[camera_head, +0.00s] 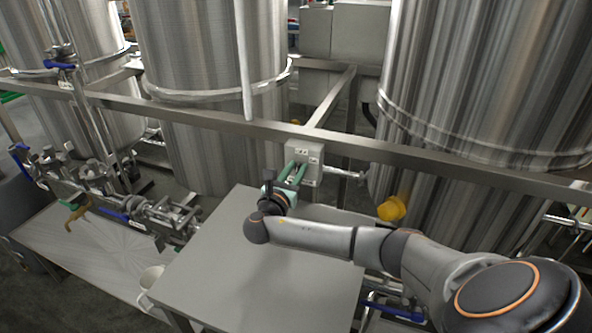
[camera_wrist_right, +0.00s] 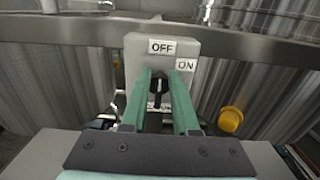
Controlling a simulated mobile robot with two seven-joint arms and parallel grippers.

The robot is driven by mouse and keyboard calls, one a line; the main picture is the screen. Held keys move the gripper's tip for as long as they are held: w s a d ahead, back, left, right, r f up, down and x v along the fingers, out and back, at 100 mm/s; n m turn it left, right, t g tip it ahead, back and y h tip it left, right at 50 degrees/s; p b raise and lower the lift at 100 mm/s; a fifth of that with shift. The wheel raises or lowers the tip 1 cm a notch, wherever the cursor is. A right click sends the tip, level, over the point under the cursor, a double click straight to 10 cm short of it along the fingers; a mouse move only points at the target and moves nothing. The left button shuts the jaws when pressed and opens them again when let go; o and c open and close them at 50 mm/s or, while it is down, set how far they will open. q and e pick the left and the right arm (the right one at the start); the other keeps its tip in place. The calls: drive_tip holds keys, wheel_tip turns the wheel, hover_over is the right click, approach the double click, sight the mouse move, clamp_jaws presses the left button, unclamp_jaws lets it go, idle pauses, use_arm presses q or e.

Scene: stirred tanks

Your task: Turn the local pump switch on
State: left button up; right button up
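The local pump switch is a grey box (camera_head: 316,149) on the metal rail between the tanks. In the right wrist view the box (camera_wrist_right: 137,50) carries an OFF label at its top and an ON label at its upper right. Its black knob (camera_wrist_right: 158,88) looks roughly upright, towards OFF. My right gripper (camera_head: 296,169) is in front of the box. In the wrist view its green fingers (camera_wrist_right: 159,75) are apart, one on each side of the knob, with gaps visible. I cannot tell whether they touch it. My left gripper is out of view.
A grey table (camera_head: 232,262) stands below my right arm. A metal rail (camera_head: 215,120) crosses in front of large steel tanks (camera_head: 205,50). A yellow part (camera_head: 392,208) sits right of the box. Pipes and valves (camera_head: 150,212) fill the left, and a white mug-like container (camera_head: 150,277) stands by the table.

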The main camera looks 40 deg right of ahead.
clamp_jaws()
drive_tip(key=shift+s, duration=0.1)
drive_tip(key=shift+f, duration=0.2)
